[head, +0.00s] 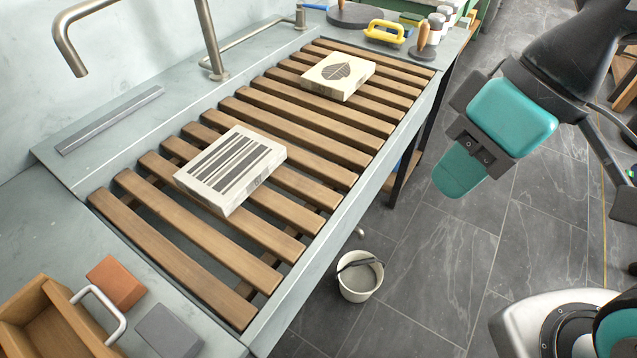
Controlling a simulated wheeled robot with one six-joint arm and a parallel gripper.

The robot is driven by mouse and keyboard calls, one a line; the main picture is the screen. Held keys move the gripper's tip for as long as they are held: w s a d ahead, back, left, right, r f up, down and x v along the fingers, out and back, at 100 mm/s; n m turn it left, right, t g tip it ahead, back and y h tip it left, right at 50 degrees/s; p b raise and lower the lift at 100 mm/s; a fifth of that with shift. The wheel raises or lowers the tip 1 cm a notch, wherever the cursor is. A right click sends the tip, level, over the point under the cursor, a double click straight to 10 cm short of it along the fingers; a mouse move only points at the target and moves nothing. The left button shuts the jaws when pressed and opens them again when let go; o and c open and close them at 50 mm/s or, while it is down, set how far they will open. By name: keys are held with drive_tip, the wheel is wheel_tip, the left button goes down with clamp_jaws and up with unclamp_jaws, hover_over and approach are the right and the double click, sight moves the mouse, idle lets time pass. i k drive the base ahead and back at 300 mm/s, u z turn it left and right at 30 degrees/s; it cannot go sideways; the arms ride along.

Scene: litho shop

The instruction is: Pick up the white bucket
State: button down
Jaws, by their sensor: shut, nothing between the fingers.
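The white bucket (357,284) stands upright on the grey tiled floor, beside the front edge of the sink bench. Its dark handle lies across the rim, and something grey shows inside. My gripper (460,172) is up and to the right of the bucket in the head view, well apart from it. Its teal fingers point down and to the left, and it is shut with nothing held.
The bench's wooden slats (275,135) carry a striped stone block (229,168) and a leaf-marked block (338,74). A wooden tray (45,325), an orange block (116,281) and a grey block (171,331) sit at lower left.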

sight(360, 273)
drive_tip(key=k, duration=1)
drive_tip(key=z, duration=1.45)
drive_tip(key=i, duration=1)
drive_tip(key=u, duration=2.2)
